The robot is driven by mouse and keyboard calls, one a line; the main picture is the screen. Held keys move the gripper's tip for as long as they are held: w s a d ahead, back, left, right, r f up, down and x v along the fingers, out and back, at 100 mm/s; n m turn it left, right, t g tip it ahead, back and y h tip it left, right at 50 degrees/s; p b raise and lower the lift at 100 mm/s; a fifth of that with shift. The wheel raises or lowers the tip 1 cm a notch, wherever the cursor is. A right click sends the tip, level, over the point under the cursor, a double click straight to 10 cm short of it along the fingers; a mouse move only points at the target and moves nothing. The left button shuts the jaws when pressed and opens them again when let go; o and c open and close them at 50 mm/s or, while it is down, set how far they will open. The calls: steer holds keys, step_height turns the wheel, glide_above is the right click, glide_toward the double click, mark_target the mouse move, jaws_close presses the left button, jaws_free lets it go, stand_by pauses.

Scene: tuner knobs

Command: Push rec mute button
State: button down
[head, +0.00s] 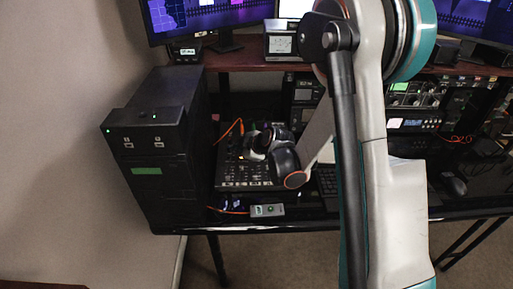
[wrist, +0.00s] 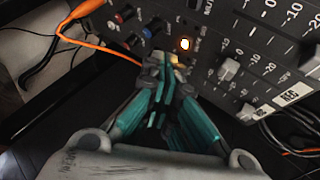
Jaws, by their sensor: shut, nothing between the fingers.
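The black mixer (head: 232,177) lies on the desk left of centre in the head view, partly hidden by my arm's end. In the wrist view its panel (wrist: 240,52) shows knobs, sliders and a glowing button (wrist: 186,44) with small lettering beside it. A white "REC" label (wrist: 292,95) marks a strip at the right. I cannot tell for sure which button is rec mute. My gripper (wrist: 166,62) is shut and empty, its tips at the panel's lower edge just below-left of the glowing button. Contact with the panel cannot be told. The tips hide part of the panel.
An orange cable (wrist: 95,40) runs beside the panel's left. In the head view, a black tower (head: 160,150) stands left of the mixer, and a small grey box (head: 267,210) sits at the desk's front edge. A raised shelf (head: 240,62) with monitors is behind.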

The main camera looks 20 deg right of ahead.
mark_target(240, 163)
steer(key=r+p, duration=0.1)
steer(key=r, duration=0.1)
steer(key=r+p, duration=0.2)
steer(key=r, duration=0.1)
steer(key=shift+s+a+r, duration=0.1)
steer(key=shift+s+r, duration=0.15)
steer(key=shift+r, duration=0.1)
